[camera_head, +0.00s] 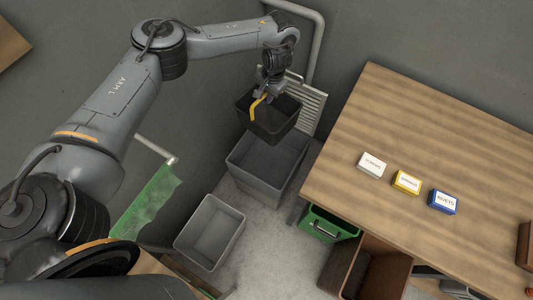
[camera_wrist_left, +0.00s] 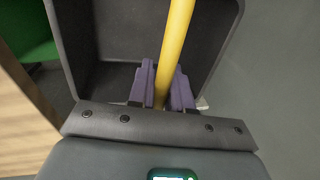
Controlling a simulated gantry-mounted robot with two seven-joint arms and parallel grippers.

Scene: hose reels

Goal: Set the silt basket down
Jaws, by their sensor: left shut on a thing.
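The silt basket is a dark open box (camera_head: 262,130) with a yellow handle (camera_head: 257,105). It hangs in my left gripper (camera_head: 268,92), above or against the far side of a larger grey bin; I cannot tell its height. In the left wrist view the left gripper (camera_wrist_left: 165,88) is shut on the yellow handle (camera_wrist_left: 178,35), and the inside of the basket (camera_wrist_left: 120,30) looks empty. The larger grey bin (camera_head: 245,172) stands open on the floor below. My right gripper is not in view.
A light grey bin (camera_head: 210,232) stands nearer on the floor. A wooden table (camera_head: 420,130) at right carries white, yellow and blue labelled boxes. A green bin (camera_head: 325,228) and a brown bin (camera_head: 365,270) stand by its edge. A slatted panel (camera_head: 308,103) and pipe are behind the basket.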

